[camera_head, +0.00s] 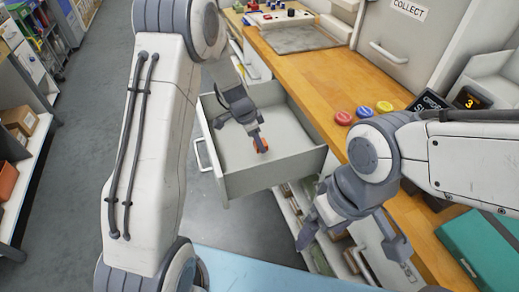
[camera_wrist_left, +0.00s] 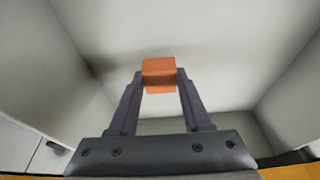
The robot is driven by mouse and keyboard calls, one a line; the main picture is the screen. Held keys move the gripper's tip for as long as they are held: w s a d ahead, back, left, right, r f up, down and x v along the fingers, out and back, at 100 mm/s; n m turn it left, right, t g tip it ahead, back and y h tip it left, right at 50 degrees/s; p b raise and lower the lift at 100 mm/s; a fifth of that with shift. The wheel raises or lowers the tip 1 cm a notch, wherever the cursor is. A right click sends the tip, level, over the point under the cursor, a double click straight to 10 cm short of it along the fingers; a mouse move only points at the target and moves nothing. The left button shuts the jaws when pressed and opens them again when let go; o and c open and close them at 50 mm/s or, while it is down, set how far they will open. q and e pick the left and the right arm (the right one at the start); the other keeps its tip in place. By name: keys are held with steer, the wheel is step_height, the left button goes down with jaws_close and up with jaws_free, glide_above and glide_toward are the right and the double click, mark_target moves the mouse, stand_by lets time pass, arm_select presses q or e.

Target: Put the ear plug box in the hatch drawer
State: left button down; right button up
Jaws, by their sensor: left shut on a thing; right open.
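The ear plug box is a small orange box (camera_head: 261,144), and it also shows in the left wrist view (camera_wrist_left: 158,72). My left gripper (camera_head: 257,138) is shut on it, with one finger on each side. Gripper and box are inside the open hatch drawer (camera_head: 270,176), a light grey drawer pulled out from under the wooden counter. I cannot tell whether the box touches the drawer floor. The drawer floor around it looks empty. My right gripper (camera_head: 352,243) is open and empty, in front of the counter, to the right of the drawer.
The wooden counter (camera_head: 305,77) carries red, yellow and blue round pieces (camera_head: 364,112), a small display (camera_head: 468,98) and a grey tray (camera_head: 300,38). A teal case (camera_head: 485,245) lies at the right. Shelving with boxes (camera_head: 20,120) stands at the left beyond open floor.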

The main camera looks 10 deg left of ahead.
mark_target(258, 149)
arm_select(q)
steer(key=shift+f, duration=1.8)
steer(key=shift+f, duration=0.1)
steer(key=shift+f+b, duration=0.1)
steer(key=shift+b, duration=0.25)
steer(key=shift+c, duration=1.8)
jaws_free()
